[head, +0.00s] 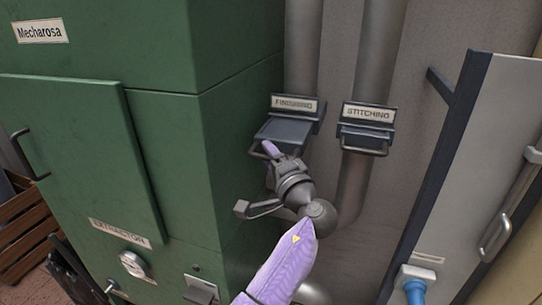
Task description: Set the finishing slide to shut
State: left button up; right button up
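The finishing slide (284,132) is a dark grey plate in the blast gate under the "FINISHING" label (295,104), on the left one of two grey pipes. It sticks out toward me, farther than the stitching slide beside it, and has a bar handle at its front edge. My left gripper (271,150) is at that handle, with a lilac fingertip over the front edge of the slide. I cannot tell whether it touches the handle or how far its fingers are apart. The gripper and wrist hide the pipe below. My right gripper is not in view.
The stitching slide (364,138) sits close in its gate on the right pipe. A green extractor cabinet (160,130) stands close on the left. A grey panel (465,160) with a dark edge stands on the right. A wooden crate (22,235) is at the lower left.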

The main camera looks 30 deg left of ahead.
pick_arm(q)
grip_shut()
jog(key=shift+f, duration=0.1)
dwell(1.2)
